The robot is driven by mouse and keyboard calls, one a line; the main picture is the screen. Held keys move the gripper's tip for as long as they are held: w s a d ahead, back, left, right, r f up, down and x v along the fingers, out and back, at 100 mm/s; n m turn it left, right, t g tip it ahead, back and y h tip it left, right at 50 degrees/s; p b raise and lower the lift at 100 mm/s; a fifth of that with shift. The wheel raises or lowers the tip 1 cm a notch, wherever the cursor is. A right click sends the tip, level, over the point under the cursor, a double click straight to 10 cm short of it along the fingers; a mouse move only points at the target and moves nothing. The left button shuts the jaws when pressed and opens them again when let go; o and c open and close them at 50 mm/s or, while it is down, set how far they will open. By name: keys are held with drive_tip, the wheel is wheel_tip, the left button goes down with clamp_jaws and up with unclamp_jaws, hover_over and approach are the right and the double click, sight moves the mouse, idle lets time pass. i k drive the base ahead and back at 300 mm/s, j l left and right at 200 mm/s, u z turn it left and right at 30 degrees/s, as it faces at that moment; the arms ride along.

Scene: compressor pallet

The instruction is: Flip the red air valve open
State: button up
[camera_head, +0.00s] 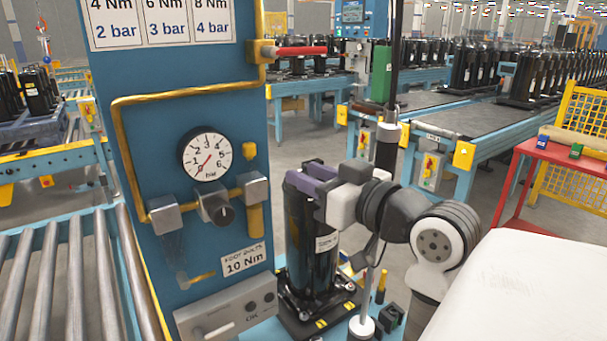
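The red air valve handle (300,51) sticks out level to the right from a brass fitting (263,51) at the upper right edge of the blue panel (195,115). A yellow pipe runs from this fitting across the panel. My gripper (306,177), with a purple part at its end, is well below the handle, in front of the top of a black compressor (311,245). It is apart from the handle. Its fingertips are too small and dark to tell whether they are open or shut.
The panel carries a round pressure gauge (206,155), a black regulator knob (215,207) and a grey control box (228,310). A thin upright pole (393,60) stands right of the handle. Roller conveyors (60,280) lie left, a red table (560,155) right.

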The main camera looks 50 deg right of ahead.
sight(267, 51)
drive_tip(key=k+j, duration=0.1)
drive_tip(key=k, duration=0.9)
